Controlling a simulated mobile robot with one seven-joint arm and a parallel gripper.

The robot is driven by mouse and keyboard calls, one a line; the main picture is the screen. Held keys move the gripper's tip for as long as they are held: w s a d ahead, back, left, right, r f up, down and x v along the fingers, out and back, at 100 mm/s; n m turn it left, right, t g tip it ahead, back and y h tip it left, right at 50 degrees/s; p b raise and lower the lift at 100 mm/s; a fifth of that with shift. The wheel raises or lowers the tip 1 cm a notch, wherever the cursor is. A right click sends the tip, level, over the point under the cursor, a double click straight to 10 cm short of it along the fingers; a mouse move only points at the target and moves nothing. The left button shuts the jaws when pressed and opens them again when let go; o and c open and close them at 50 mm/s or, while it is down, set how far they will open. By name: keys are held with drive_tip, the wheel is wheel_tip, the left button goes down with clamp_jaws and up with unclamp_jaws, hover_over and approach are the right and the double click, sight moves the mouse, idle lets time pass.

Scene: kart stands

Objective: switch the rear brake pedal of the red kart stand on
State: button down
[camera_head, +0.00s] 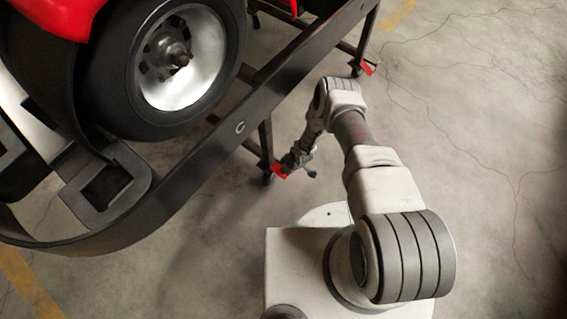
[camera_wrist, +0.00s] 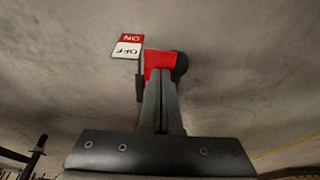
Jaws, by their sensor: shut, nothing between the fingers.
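The kart stand's dark frame (camera_head: 225,140) runs diagonally across the head view, carrying a kart with red bodywork (camera_head: 55,12). A red brake pedal (camera_head: 279,170) sits at the caster below the nearer leg, and it also shows in the wrist view (camera_wrist: 160,62). Beside it is a label (camera_wrist: 127,46) with a red ON half and a white OFF half, seen upside down. My gripper (camera_head: 288,166) is shut and empty, with its fingertips (camera_wrist: 160,76) at the pedal. Whether they touch it, and the pedal's exact tilt, I cannot tell.
Another red pedal (camera_head: 367,68) is on the caster of the farther leg. The kart's wheel (camera_head: 180,65) is above the frame rail. Open concrete floor (camera_head: 480,120) lies to the right.

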drive_tip(key=shift+f, duration=0.65)
drive_tip(key=shift+s+d+f+b, duration=0.15)
drive_tip(key=shift+f+b, duration=0.25)
drive_tip(key=shift+b, duration=0.3)
drive_tip(key=f+b, duration=0.2)
drive_tip(key=shift+s+d+b, duration=0.1)
drive_tip(key=shift+d+b, duration=0.1)
drive_tip(key=shift+b, duration=0.2)
drive_tip(key=shift+s+f+b, duration=0.1)
drive_tip(key=shift+f+b, duration=0.25)
drive_tip(key=shift+f, duration=0.3)
drive_tip(key=shift+r, duration=0.1)
